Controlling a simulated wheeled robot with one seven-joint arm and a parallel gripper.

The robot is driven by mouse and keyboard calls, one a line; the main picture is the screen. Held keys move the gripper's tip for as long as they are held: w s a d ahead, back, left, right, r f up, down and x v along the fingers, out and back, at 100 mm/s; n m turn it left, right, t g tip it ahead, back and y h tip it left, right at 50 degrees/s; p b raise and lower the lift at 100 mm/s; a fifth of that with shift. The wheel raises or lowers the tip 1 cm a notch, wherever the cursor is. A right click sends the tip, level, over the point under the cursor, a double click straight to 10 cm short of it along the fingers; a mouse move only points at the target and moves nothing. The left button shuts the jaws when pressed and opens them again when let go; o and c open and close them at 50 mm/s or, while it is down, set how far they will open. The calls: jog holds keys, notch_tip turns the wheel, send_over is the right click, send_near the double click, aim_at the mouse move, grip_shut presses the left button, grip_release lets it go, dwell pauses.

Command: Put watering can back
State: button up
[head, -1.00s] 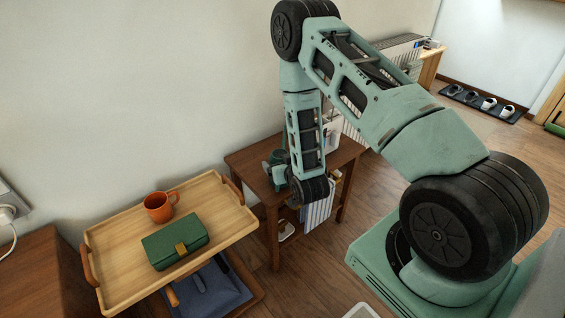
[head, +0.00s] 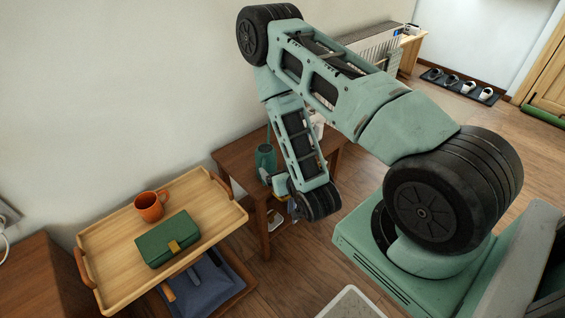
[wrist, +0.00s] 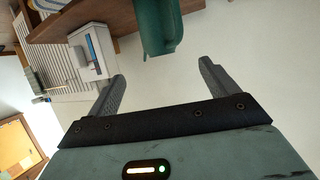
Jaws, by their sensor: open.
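The dark green watering can (head: 265,158) stands on the small brown side table (head: 232,158) against the wall, partly hidden by my arm. In the wrist view the watering can (wrist: 158,25) is at the top middle, cut off by the frame edge. My gripper (wrist: 162,72) is open and empty, with its two fingers spread apart. The can appears just beyond the fingertips, between their lines, and not between the fingers. In the head view my fingers are hard to make out behind the wrist.
A white box (wrist: 92,50) also sits by the can, near a radiator (wrist: 52,65). To the left, a wooden tray (head: 110,255) holds an orange mug (head: 150,206) and a green case (head: 168,238). A blue item (head: 208,290) lies below it.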

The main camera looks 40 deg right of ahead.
jog(key=a+r+n+g+y, duration=0.25)
jog(key=a+r, duration=0.25)
jog(key=a, duration=0.5)
jog(key=a+r+n+g+y, duration=0.2)
jog(key=a+r+g+y, duration=0.25)
jog(key=a, duration=0.55)
jog(key=s+a+r+n+g+h, duration=0.1)
jog(key=s+r+n+g, duration=0.2)
jog(key=s+r, duration=0.4)
jog(key=s+a+r+n+g+h, duration=0.1)
jog(key=s+a+r+n+g, duration=0.1)
jog(key=s+r, duration=0.5)
jog(key=s+n, duration=0.1)
jog(key=s, duration=0.5)
jog(key=shift+r+g+h, duration=0.2)
jog(key=shift+g+h, duration=0.2)
jog(key=shift+a+r, duration=0.1)
jog(key=shift+a, duration=0.05)
